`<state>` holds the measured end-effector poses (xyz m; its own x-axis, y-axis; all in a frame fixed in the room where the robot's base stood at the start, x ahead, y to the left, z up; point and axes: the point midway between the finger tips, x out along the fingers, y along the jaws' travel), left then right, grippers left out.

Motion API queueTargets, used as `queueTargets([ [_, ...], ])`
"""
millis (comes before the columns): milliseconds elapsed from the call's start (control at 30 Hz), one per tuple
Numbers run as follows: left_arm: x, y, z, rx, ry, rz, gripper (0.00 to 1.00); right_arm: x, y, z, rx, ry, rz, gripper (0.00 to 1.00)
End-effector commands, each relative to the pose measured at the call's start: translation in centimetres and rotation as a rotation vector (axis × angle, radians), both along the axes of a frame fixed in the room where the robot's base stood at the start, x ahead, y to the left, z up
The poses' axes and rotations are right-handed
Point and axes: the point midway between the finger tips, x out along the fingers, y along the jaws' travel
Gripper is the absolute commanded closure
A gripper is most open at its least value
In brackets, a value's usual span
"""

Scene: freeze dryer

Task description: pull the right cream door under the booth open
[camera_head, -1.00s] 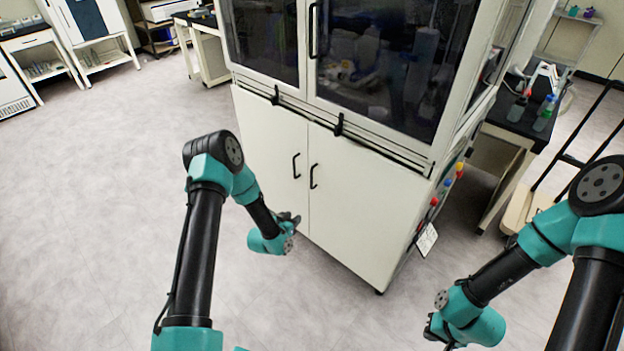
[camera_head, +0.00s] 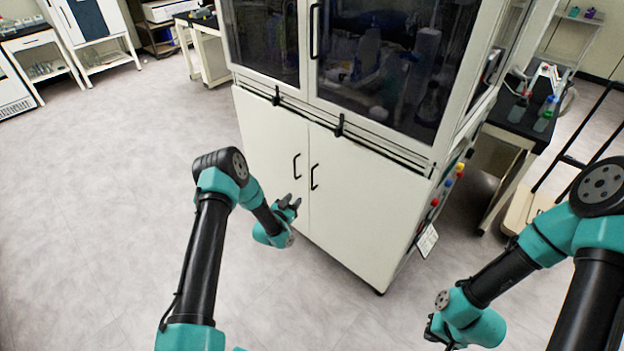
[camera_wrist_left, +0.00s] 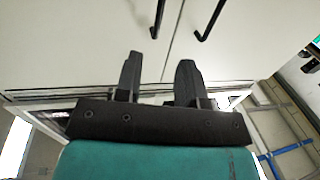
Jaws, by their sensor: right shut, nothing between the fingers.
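The right cream door (camera_head: 365,205) under the booth is closed, flush beside the left cream door (camera_head: 268,140). Its black bar handle (camera_head: 314,177) stands near the seam, to the right of the left door's handle (camera_head: 297,166). My left gripper (camera_head: 291,201) is open and empty, below and slightly left of the handles, in front of the doors. In the left wrist view its two fingers (camera_wrist_left: 158,75) are apart with nothing between them, and two handles show beyond the tips. My right gripper (camera_head: 430,330) is shut and empty at the lower right, away from the cabinet; its fingers are partly hidden.
The booth's dark glass (camera_head: 385,70) is above the doors, with black clips along the ledge. Coloured buttons (camera_head: 448,182) and a hanging tag (camera_head: 427,240) are on the cabinet's right side. A black-topped bench (camera_head: 520,115) stands at right. The floor (camera_head: 110,190) at left is clear.

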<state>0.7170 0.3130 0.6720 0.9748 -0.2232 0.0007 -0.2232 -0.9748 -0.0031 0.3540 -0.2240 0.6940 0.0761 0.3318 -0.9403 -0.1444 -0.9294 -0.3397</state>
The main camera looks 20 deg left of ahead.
Motion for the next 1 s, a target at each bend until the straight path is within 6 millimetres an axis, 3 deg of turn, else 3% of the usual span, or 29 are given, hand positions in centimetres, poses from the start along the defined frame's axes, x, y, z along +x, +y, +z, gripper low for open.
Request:
queueTargets([
  [600, 9.5, -2.2, 0.0, 0.000, -0.001, 0.000, 0.64, 0.0, 0.0, 0.0, 0.000, 0.000, 0.000, 1.00],
  [1000, 13.9, -3.2, 0.0, 0.000, -0.001, 0.001, 0.64, 0.0, 0.0, 0.0, 0.000, 0.000, 0.000, 1.00],
])
